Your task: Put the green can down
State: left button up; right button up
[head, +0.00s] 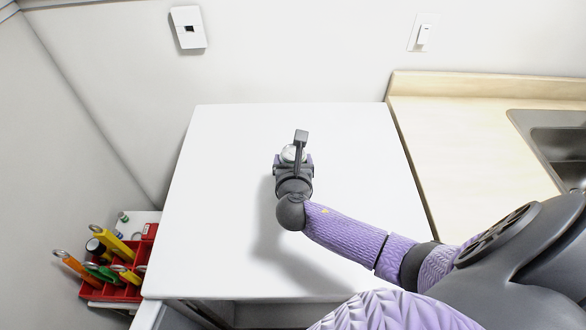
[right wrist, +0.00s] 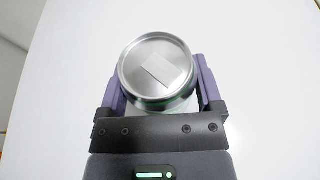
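The can (right wrist: 158,68) shows its silver lid in the right wrist view, between the two fingers of my right gripper (right wrist: 160,90). A thin greenish edge shows below its rim; most of its side is hidden. In the head view a small part of the can (head: 290,153) shows at my right gripper (head: 294,160), over the middle of the white surface (head: 225,150). The fingers lie along both sides of the can and appear shut on it. I cannot tell whether its base touches the surface. My left gripper is not in view.
A red bin (head: 112,290) with several colored-handled tools stands lower left, beside the white surface. A wooden counter (head: 460,150) with a metal sink (head: 560,145) adjoins on the right. A wall is behind. The white surface around my right gripper is clear.

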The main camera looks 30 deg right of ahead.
jog(key=c, duration=0.7)
grip_shut()
jog(key=shift+r, duration=0.3)
pick_arm(q)
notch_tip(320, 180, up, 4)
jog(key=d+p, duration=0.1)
jog(key=p, duration=0.3)
pick_arm(e)
notch_tip(320, 180, up, 10)
jog(key=shift+f, duration=0.25)
pick_arm(q)
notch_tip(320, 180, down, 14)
jog(key=b, duration=1.4)
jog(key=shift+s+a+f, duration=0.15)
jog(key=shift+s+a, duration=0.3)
pick_arm(e)
jog(key=s+a+f, duration=0.3)
jog(key=s+a, duration=0.5)
jog(key=a, duration=0.3)
jog(key=shift+s, duration=0.15)
